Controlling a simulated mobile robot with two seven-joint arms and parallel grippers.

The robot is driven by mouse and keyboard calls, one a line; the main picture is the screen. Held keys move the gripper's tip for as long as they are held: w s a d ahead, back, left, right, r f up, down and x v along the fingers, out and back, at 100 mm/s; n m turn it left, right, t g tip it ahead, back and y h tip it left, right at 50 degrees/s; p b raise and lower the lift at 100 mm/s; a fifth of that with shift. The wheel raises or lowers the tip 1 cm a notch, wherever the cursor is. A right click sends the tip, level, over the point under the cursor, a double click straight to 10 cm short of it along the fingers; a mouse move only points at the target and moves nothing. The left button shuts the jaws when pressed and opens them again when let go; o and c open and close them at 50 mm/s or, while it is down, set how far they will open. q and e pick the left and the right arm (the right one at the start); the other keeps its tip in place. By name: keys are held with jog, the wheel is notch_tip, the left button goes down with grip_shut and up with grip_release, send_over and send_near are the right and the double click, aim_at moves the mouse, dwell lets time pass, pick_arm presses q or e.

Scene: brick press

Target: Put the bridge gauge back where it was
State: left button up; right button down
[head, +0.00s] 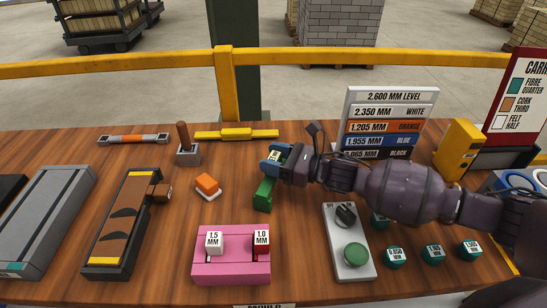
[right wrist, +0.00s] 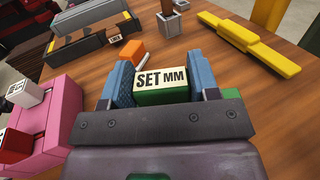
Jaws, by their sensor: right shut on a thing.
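My right gripper (head: 275,158) is shut on a green block with a cream label on top. The right wrist view shows the block (right wrist: 163,85) between the two blue fingers (right wrist: 163,88), its label reading "SET MM". Green (head: 263,193) shows below the gripper in the head view; I cannot tell whether it touches the table. A yellow bar with a raised middle (head: 237,133), bridge-like in shape, lies flat at the back of the table, apart from the gripper. It also shows in the right wrist view (right wrist: 247,38). No label names the bridge gauge. My left gripper is out of view.
A pink block (head: 232,268) with white and red pieces stands in front. An orange-topped piece (head: 207,186) and a grey holder (head: 187,156) lie left of the gripper. A grey box with a green button (head: 349,270) and a level board (head: 390,115) are at right.

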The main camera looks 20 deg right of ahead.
jog(key=shift+f, duration=0.1)
jog(key=shift+c, duration=1.8)
grip_release()
jog(key=shift+r, duration=0.25)
jog(key=v, duration=1.2)
jog(key=shift+s, duration=0.1)
